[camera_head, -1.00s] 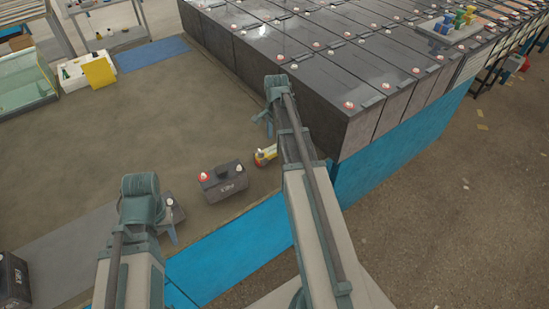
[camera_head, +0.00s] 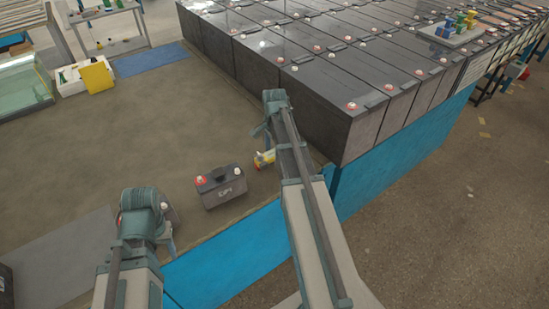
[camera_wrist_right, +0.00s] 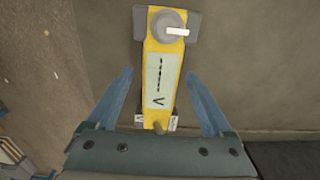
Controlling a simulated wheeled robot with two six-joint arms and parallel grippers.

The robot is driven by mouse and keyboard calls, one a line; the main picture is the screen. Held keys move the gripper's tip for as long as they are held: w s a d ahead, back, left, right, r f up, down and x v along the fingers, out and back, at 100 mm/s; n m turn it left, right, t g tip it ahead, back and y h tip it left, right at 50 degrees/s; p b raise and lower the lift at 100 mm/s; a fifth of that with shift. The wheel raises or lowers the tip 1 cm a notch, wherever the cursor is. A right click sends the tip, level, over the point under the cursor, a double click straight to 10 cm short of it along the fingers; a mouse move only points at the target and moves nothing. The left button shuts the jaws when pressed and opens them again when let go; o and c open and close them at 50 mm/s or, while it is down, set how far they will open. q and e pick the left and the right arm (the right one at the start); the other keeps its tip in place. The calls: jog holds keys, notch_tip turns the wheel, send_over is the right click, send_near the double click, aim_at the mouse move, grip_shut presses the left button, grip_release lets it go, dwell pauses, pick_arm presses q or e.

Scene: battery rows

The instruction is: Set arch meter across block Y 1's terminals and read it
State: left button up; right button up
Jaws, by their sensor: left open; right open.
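The arch meter (camera_head: 264,158) is a small yellow tool on the brown surface, partly hidden by my right gripper. In the right wrist view the yellow meter (camera_wrist_right: 152,90) has a pale dial with a dark needle and a grey knob, and lies between the spread fingers. My right gripper (camera_wrist_right: 158,78) is open and holds nothing. A dark block (camera_head: 223,187) with a red and a white terminal stands just left of the meter; its label is too small to read surely. My left gripper (camera_head: 171,238) is open, at lower left, its fingers partly hidden.
Rows of dark batteries (camera_head: 330,85) fill the right and back. A blue side panel (camera_head: 230,250) runs along the front edge. A tray with coloured pieces (camera_head: 450,36) stands on the rows. A glass tank (camera_head: 22,80) is at left. The middle of the brown surface is clear.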

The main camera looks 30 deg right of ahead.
jog(key=shift+f+b, duration=0.25)
jog(key=shift+b, duration=0.05)
dwell(0.5)
grip_shut()
dwell(0.3)
dwell(1.0)
